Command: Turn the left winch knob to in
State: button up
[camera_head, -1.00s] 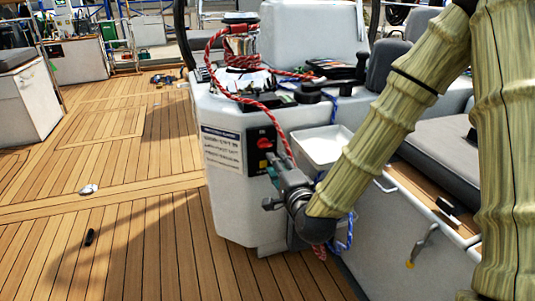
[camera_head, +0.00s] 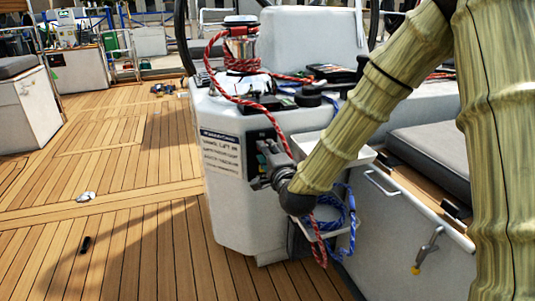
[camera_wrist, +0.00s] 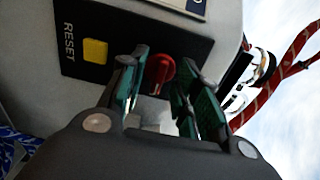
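The red winch knob (camera_wrist: 160,69) shows in the wrist view on a black panel (camera_wrist: 148,35) set in the white winch pedestal (camera_head: 229,222). My gripper (camera_wrist: 163,88) is open, its green-padded fingers apart with the knob seen between their tips. I cannot tell whether either finger touches the knob. In the head view my gripper (camera_head: 265,165) is at the panel and hides the knob. The knob's in or out marking cannot be read.
A yellow button (camera_wrist: 95,50) marked RESET is beside the knob. A red rope (camera_head: 246,102) runs from the winch drum (camera_head: 241,47) down past my gripper. Blue rope (camera_head: 341,212) hangs at right. A white tray (camera_head: 305,143) stands close to my arm. The deck at left is mostly clear.

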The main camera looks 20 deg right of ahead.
jog(key=shift+d, duration=0.1)
grip_shut()
jog(key=shift+n+p, duration=0.3)
jog(key=shift+p, duration=0.05)
jog(key=n+p, duration=1.2)
jog(key=n, duration=0.5)
jog(key=shift+n, duration=0.3)
dwell(0.3)
grip_release()
